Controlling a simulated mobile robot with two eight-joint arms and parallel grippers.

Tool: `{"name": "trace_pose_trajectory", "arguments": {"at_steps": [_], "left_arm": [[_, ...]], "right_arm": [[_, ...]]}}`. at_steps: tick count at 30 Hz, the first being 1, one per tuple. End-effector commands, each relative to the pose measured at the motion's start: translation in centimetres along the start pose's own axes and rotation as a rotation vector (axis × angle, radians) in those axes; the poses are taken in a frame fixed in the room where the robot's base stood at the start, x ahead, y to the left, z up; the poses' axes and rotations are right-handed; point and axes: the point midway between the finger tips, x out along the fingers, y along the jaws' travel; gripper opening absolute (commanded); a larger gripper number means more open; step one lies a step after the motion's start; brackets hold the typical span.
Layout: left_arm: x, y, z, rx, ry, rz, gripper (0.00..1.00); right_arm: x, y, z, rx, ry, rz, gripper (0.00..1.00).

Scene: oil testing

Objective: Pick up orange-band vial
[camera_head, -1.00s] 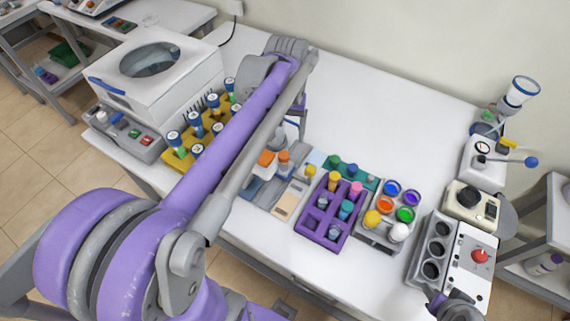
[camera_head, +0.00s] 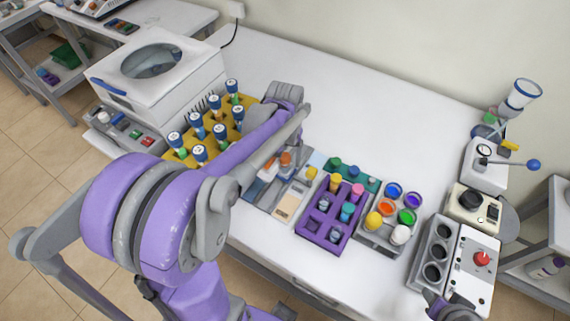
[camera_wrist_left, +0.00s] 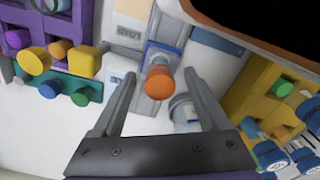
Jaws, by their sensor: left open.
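The orange-capped vial (camera_head: 286,158) stands upright near the middle of the table, partly behind my left arm. In the left wrist view its round orange top (camera_wrist_left: 160,83) shows between the two fingers, above a small blue and white holder (camera_wrist_left: 163,55). My left gripper (camera_wrist_left: 160,76) is open and empty, with one finger on each side of the orange top in that view. Whether the fingers touch the vial cannot be told. My right gripper (camera_head: 450,305) is at the bottom right edge, partly cut off.
A yellow rack (camera_head: 178,155) of blue-capped vials is to the left. A purple rack (camera_head: 318,228), a green rack (camera_head: 365,182) and colored pots (camera_head: 386,209) are to the right. A dark shape with an orange edge (camera_wrist_left: 225,22) fills the wrist view's top right.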

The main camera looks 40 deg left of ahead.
Motion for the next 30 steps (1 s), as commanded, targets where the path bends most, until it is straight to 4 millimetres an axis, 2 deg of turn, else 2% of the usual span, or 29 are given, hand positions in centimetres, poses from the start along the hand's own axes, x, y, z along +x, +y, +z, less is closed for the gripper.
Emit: {"name": "trace_pose_trajectory", "arguments": {"at_steps": [6,19,30], "left_arm": [[0.09,0.01,0.0,0.0,0.0,0.0,0.77],[0.06,0.01,0.0,0.0,0.0,0.0,0.0],[-0.27,0.01,-0.01,0.0,0.0,0.0,0.0]], "right_arm": [[0.0,0.0,0.01,0.0,0.0,0.0,0.5],[0.0,0.0,0.01,0.0,0.0,0.0,0.5],[-0.03,0.0,-0.03,0.0,0.0,0.0,0.5]]}}
